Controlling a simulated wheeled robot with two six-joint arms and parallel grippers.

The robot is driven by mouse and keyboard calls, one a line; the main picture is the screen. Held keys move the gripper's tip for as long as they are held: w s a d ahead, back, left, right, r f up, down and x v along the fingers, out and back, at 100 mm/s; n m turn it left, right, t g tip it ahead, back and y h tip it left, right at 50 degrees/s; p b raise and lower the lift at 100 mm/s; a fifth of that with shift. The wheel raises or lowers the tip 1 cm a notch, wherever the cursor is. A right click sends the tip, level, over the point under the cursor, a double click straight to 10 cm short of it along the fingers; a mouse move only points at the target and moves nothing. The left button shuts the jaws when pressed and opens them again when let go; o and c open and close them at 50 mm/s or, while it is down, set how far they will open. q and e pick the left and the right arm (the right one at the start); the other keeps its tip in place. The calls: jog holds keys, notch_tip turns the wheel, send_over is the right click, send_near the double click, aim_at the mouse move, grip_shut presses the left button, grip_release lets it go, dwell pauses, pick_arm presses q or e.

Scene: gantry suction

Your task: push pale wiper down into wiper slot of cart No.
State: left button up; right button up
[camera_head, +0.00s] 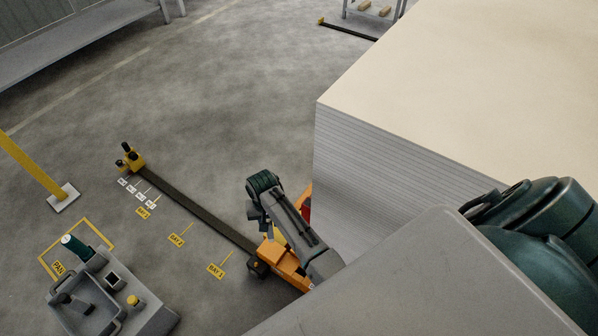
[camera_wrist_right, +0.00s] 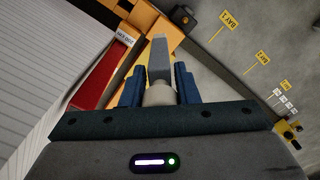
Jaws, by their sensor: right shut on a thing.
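My right gripper (camera_wrist_right: 158,78) has its two dark blue fingers closed on the pale wiper (camera_wrist_right: 159,60), a grey-white piece that narrows away from a rounded pale base. It points toward the orange cart (camera_wrist_right: 142,20), in front of a yellow part. I cannot tell whether its far end is in a slot or only in front of it; the slot is hidden. In the head view the orange cart (camera_head: 285,263) is at the end of a dark rail, partly covered by my right arm (camera_head: 295,232). My left gripper is not in view.
A red block (camera_wrist_right: 103,72) with a white label is beside the fingers. A tall pale stack (camera_head: 400,130) rises close to the arm. The dark rail (camera_head: 195,205) runs along yellow bay signs. A grey tool caddy (camera_head: 150,318) and yellow post (camera_head: 35,165) are at left.

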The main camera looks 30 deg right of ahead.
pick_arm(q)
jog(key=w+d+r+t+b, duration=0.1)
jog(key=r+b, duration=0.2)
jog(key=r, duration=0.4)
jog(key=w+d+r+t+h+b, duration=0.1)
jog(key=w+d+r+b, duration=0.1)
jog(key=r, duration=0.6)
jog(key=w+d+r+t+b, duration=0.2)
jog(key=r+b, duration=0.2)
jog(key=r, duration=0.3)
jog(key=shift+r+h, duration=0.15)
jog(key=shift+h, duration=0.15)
pick_arm(e)
jog(key=s+d+f+n, duration=0.3)
jog(key=s+f+n, duration=0.1)
jog(key=f, duration=0.5)
jog(key=s+d+f+n, duration=0.3)
jog(key=s+f+n, duration=0.1)
jog(key=f, duration=0.6)
jog(key=shift+s+d+f+n, duration=0.25)
jog(key=shift+d+n, duration=0.15)
jog(key=shift+n, duration=0.4)
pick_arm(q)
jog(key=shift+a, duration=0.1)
pick_arm(e)
jog(key=shift+r, duration=0.1)
